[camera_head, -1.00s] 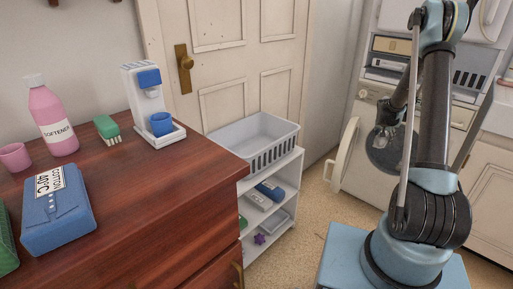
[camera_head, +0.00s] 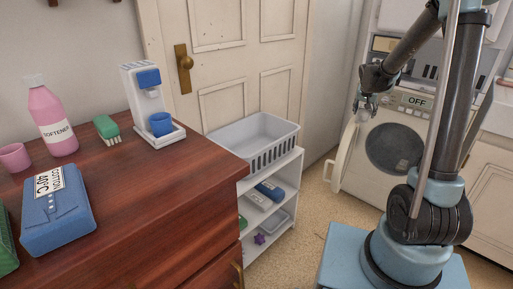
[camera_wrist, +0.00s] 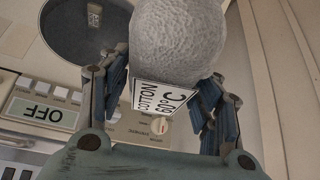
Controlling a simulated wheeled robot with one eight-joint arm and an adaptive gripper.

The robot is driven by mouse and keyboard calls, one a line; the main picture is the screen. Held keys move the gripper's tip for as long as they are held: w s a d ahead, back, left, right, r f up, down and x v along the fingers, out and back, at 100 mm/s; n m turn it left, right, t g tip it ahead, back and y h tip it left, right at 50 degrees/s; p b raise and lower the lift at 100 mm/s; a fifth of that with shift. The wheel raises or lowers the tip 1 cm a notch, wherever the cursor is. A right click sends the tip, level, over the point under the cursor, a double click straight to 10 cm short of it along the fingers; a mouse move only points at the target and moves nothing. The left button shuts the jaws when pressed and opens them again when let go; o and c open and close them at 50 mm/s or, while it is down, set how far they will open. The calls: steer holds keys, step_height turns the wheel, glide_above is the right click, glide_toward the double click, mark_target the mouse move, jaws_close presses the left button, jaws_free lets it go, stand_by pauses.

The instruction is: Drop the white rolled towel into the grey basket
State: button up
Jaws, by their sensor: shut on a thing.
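The white rolled towel (camera_wrist: 178,38) shows in the wrist view as a pale, rough-textured rounded roll with a tag reading COTTON 60°C. My gripper (camera_wrist: 168,85) is shut on it, one finger on each side. In the head view my gripper (camera_head: 368,98) is small and in front of the washing machine, with the towel barely discernible at its tip. The grey basket (camera_head: 272,156) stands on top of a white shelf, to the left of my gripper and well apart from it. Its visible inside looks empty.
The washing machine (camera_head: 422,125) shows OFF, and its round door (camera_head: 342,160) hangs open near my gripper. A wooden dresser (camera_head: 150,190) at left holds a softener bottle (camera_head: 53,125), a dispenser (camera_head: 150,100) and a blue folded cloth (camera_head: 58,215). Floor is clear between shelf and washer.

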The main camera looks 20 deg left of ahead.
steer(key=s+a, duration=0.1)
steer(key=a, duration=0.4)
steer(key=s+a+n, duration=0.1)
steer(key=s+a, duration=0.1)
steer(key=a, duration=0.3)
steer(key=s+a+r+n+y, duration=0.1)
steer(key=s+a, duration=0.1)
steer(key=a, duration=0.2)
steer(key=shift+s+a, duration=0.1)
steer(key=shift+a, duration=0.3)
steer(key=s+a+n+y, duration=0.1)
steer(key=s+a+n, duration=0.1)
steer(key=s+a, duration=1.1)
steer(key=s+a+n+y, duration=0.2)
steer(key=s+a, duration=0.8)
steer(key=a, duration=0.6)
steer(key=shift+s+d+f, duration=0.1)
steer(key=shift+d+f, duration=0.05)
steer(key=shift+f, duration=1.1)
steer(key=shift+s+d+f, duration=0.1)
steer(key=shift+d+f, duration=0.05)
steer(key=shift+f, duration=1.1)
steer(key=o, duration=1.2)
steer(key=shift+w+a+r+v, duration=0.1)
steer(key=shift+w+v, duration=0.05)
steer(key=shift+v, duration=2.8)
steer(key=shift+w+a+r+v, duration=0.1)
steer(key=shift+v, duration=2.85)
